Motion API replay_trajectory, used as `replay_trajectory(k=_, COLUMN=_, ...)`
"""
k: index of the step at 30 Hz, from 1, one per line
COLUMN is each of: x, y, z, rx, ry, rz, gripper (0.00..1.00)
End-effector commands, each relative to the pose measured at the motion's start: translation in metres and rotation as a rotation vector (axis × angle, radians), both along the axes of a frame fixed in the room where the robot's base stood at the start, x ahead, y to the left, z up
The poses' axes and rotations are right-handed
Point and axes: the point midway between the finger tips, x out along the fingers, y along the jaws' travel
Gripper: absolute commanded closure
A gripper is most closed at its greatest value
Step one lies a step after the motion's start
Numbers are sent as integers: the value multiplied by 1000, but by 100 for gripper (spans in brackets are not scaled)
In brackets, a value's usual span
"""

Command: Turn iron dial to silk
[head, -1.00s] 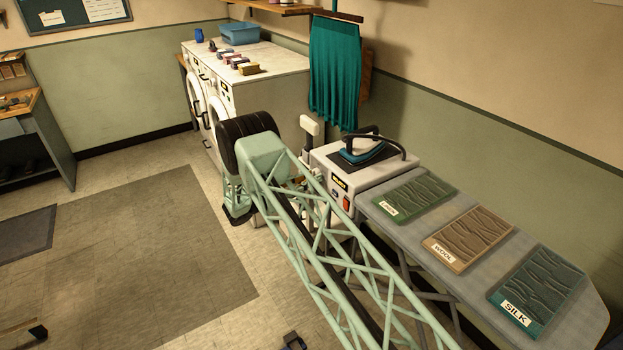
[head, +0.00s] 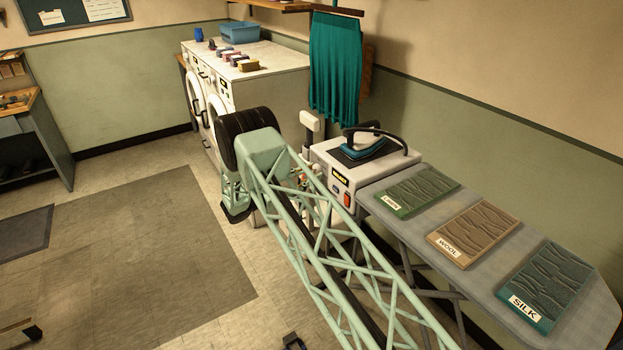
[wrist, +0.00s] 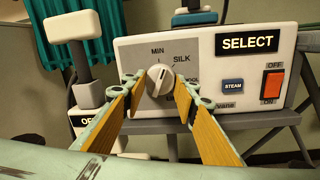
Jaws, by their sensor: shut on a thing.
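The round grey dial (wrist: 161,79) is on the white front panel of the iron station (head: 340,160). In the wrist view its pale mark points up and slightly right, between the MIN and SILK labels. SILK is at the dial's upper right; other labels on the right are partly hidden by a finger. My gripper (wrist: 158,86) is shut on the dial, one orange-padded finger on each side. In the head view my lattice arm hides most of the gripper and the dial. A blue iron (head: 367,146) rests on top of the station.
A SELECT plate (wrist: 247,40), a STEAM button (wrist: 233,85) and a red rocker switch (wrist: 273,84) are right of the dial. A pale-headed post (wrist: 72,27) stands close on the left. The board (head: 400,218) carries linen, wool and silk samples. Open floor lies left.

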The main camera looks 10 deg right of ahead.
Motion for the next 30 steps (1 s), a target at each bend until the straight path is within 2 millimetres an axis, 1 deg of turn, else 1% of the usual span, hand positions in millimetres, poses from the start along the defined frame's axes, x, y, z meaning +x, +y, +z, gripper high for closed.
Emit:
replay_trajectory(k=1, x=0, y=0, z=-4, rx=14, ry=-36, rz=0, gripper=84)
replay_trajectory(k=9, x=1, y=0, z=-3, rx=89, ry=-234, rz=-1, gripper=84)
replay_trajectory(k=15, x=1, y=1, z=-3, rx=128, ry=-337, rz=-1, gripper=84)
replay_trajectory(k=21, x=1, y=1, z=-2, rx=148, ry=-389, rz=-1, gripper=84)
replay_trajectory(k=30, x=1, y=1, z=-1, rx=154, ry=-403, rz=-1, gripper=84)
